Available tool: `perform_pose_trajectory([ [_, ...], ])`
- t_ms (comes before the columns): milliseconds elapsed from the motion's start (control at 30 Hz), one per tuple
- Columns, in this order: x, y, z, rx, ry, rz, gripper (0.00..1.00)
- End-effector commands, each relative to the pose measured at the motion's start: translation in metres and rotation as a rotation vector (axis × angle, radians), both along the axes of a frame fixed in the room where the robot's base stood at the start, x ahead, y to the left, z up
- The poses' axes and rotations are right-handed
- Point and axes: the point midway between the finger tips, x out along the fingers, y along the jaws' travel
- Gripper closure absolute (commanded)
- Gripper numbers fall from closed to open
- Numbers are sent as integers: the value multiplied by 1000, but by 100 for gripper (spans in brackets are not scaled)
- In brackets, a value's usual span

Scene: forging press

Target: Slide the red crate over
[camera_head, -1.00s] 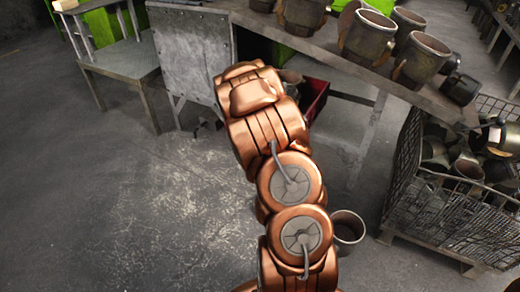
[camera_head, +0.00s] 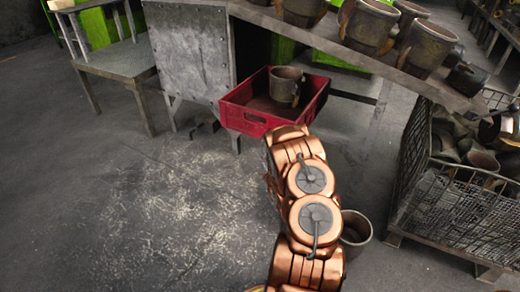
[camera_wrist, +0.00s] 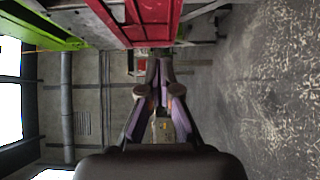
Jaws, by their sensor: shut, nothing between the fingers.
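The red crate (camera_head: 246,122) sits under the long metal table in the head view, with a worn metal cup (camera_head: 285,88) standing inside it. Its red wall also fills the upper middle of the wrist view (camera_wrist: 152,18). My gripper (camera_wrist: 160,62) is shut and empty in the wrist view, its fingers converging just below the crate in the picture. Whether the fingertips touch the crate I cannot tell. In the head view my copper arm ends near the crate's front, and it hides the gripper.
The metal table (camera_head: 330,38) above the crate carries several metal cups. A wire basket (camera_head: 445,200) of parts stands at right, and a loose cup (camera_head: 354,232) on the floor beside my arm. A small grey table (camera_head: 118,62) is at left. The floor at left is clear.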

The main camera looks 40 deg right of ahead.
Motion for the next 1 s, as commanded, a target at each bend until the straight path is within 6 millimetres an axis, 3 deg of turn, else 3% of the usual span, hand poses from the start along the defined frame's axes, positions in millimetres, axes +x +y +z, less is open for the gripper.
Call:
perform_pose_trajectory([
  [733,83,-41,0,0,-3,1,100],
  [1000,93,-67,0,1,-2,-1,100],
])
